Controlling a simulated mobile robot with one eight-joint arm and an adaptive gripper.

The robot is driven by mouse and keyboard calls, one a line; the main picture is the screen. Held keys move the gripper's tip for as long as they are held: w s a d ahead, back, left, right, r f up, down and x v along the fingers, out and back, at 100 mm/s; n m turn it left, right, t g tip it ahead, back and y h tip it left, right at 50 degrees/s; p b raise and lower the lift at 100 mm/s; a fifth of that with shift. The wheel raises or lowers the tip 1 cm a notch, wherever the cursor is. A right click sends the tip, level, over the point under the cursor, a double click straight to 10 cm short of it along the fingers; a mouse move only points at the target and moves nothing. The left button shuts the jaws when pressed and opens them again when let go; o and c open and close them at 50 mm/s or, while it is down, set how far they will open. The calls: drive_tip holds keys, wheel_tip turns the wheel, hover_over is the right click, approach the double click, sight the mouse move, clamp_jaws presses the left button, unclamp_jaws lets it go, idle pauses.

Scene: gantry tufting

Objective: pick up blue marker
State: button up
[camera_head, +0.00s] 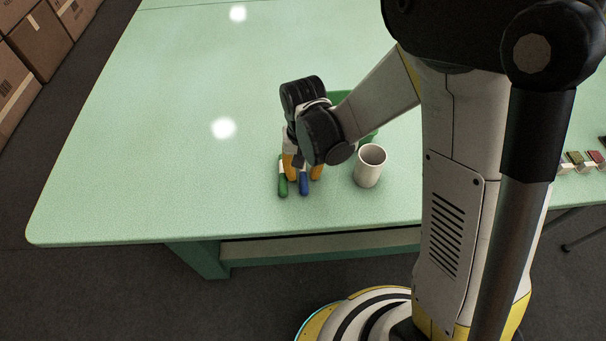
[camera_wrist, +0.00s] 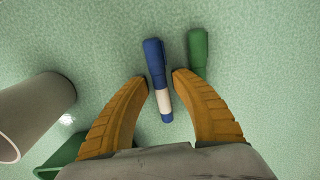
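The blue marker (camera_wrist: 154,57) has a blue cap and end with a white band, and lies on the green table. Its blue end also shows in the head view (camera_head: 304,187), below my gripper. My gripper (camera_wrist: 160,78) is open, with its orange fingers pointing at the table. In the wrist view the marker lies between the two fingertips, with a small gap on each side. In the head view my gripper (camera_head: 302,172) is low over the table and hides part of the marker.
A green marker (camera_head: 283,184) lies close beside the blue one; it also shows in the wrist view (camera_wrist: 197,50), by the right finger. A white cup (camera_head: 369,167) stands to the right. A green container (camera_head: 340,99) is partly hidden behind my arm. The table's left side is clear.

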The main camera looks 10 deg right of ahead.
clamp_jaws()
